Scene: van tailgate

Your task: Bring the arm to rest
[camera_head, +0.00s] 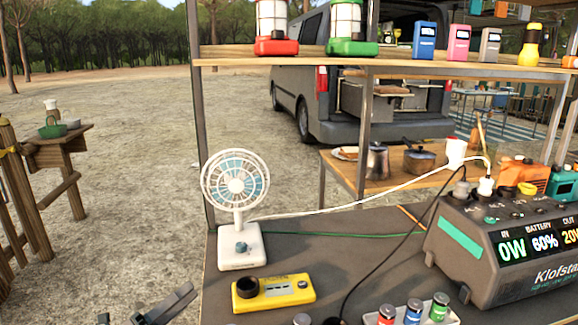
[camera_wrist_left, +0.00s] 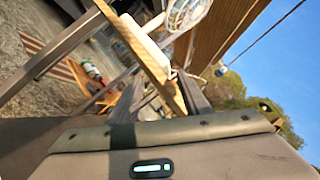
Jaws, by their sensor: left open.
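My left gripper (camera_head: 137,314) shows at the bottom left edge of the head view. Its fingers are apart with nothing between them, and the rest of the arm is cut off by the frame. It is left of the table and clear of the things on it. My right gripper is not in view.
The grey table (camera_head: 330,262) holds a white fan (camera_head: 238,247), a yellow device (camera_head: 273,293), a power station (camera_head: 505,250) and several small canisters (camera_head: 413,311). A shelf (camera_head: 290,60) with lanterns stands above. Open gravel lies to the left.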

